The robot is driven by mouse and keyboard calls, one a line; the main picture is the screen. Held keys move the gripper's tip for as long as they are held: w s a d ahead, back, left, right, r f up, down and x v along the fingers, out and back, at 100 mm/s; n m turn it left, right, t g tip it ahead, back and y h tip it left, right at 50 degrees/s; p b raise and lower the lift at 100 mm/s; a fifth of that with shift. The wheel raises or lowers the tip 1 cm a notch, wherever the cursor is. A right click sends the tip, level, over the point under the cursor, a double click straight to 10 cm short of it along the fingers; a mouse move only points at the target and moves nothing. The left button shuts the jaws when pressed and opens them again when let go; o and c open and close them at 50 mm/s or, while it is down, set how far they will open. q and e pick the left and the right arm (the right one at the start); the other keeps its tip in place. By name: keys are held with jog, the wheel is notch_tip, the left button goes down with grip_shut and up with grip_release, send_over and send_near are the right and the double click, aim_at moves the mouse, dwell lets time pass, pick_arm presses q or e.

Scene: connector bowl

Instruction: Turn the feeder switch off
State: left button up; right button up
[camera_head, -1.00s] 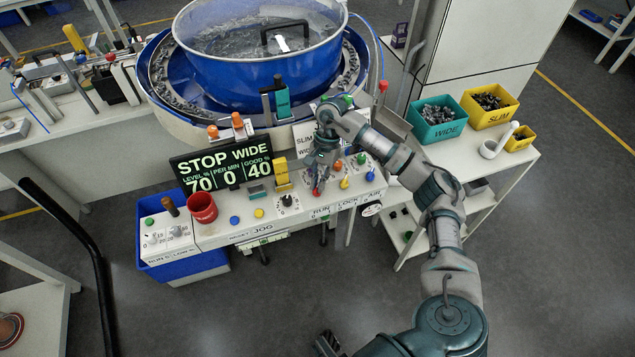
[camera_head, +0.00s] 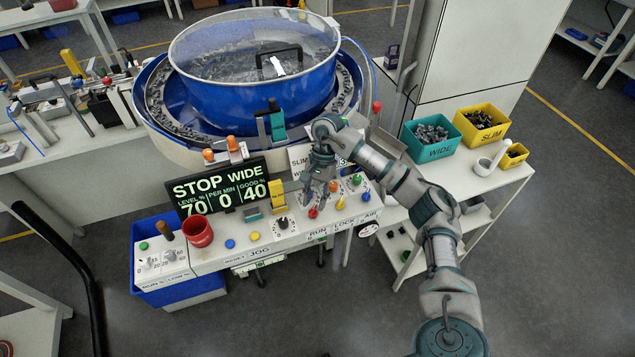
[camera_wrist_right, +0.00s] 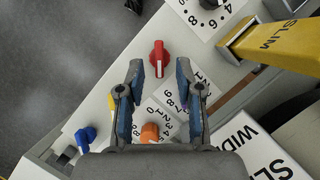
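The control panel (camera_head: 235,252) carries several knobs. No label reading "feeder" is legible, so I cannot tell for certain which is the feeder switch. A red knob (camera_head: 313,212) sits above the RUN marking. In the right wrist view the red knob (camera_wrist_right: 159,57) stands just beyond the fingertips, midway between their lines. My right gripper (camera_head: 317,197) hangs over the panel by this knob; in the right wrist view the gripper (camera_wrist_right: 159,74) is open and empty. An orange knob (camera_wrist_right: 150,132) shows between the fingers. My left gripper is not in view.
The display (camera_head: 220,188) reads STOP WIDE. A yellow lever knob (camera_head: 340,203), blue knob (camera_head: 366,197) and black dial (camera_head: 283,223) sit close by. A yellow SLIM flag (camera_wrist_right: 275,45) stands beside the right finger. The bowl feeder (camera_head: 255,75) is behind; a red cup (camera_head: 198,232) stands left.

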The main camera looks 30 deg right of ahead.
jog(key=v, duration=1)
jog(key=shift+r, duration=0.25)
jog(key=shift+w+d, duration=0.1)
jog(key=shift+w, duration=0.05)
